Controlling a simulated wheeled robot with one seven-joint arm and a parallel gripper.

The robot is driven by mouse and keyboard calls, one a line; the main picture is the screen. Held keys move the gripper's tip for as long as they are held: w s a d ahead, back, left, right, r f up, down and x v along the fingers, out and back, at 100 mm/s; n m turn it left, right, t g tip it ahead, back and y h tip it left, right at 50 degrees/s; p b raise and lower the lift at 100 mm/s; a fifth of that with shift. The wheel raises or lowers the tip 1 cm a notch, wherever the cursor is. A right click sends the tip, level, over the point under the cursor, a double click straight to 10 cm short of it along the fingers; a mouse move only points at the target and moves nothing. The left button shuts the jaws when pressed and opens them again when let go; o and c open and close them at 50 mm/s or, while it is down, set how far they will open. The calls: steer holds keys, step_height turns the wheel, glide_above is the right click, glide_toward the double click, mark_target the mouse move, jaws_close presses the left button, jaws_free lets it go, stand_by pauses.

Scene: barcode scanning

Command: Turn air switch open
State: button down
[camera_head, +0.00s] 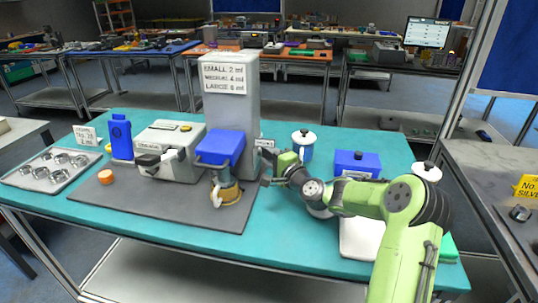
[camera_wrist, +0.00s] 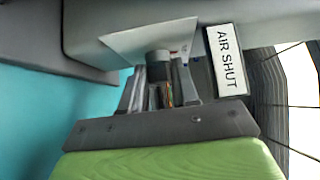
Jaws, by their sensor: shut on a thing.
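The air switch (camera_wrist: 158,58) shows in the wrist view as a small dark knob on a pale plate. My gripper (camera_wrist: 160,84) has its two fingers on either side of the knob and is shut on it. A white label reading AIR SHUT (camera_wrist: 227,60) sits just right of the knob. In the head view my gripper (camera_head: 268,172) is at the lower right side of the tall grey machine (camera_head: 235,105). The switch itself is hidden there by my gripper and the machine.
A blue-topped unit (camera_head: 220,148) with a round brass-coloured part below stands left of my gripper. White canisters and a blue box (camera_head: 358,163) stand near my arm.

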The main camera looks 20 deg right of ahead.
steer(key=shift+r+p, duration=0.1)
steer(key=shift+p, duration=0.25)
steer(key=shift+w+d+r+m+g+y+p, duration=0.15)
steer(key=shift+m+g+y+p, duration=0.5)
steer(key=shift+m+g+p, duration=2.25)
steer(key=shift+w+d+r+m+g+y+p, duration=0.15)
steer(key=shift+g+y+p, duration=0.85)
steer(key=shift+p, duration=3.95)
steer(key=shift+w+r+m+g+y+p, duration=0.15)
steer(key=shift+m+g+y+p, duration=0.2)
steer(key=shift+m+g+p, duration=2.6)
steer(key=n+t+p, duration=0.1)
steer(key=n+p, duration=0.1)
steer(key=n, duration=0.1)
steer(key=c, duration=0.9)
jaws_free()
steer(key=shift+o, duration=0.2)
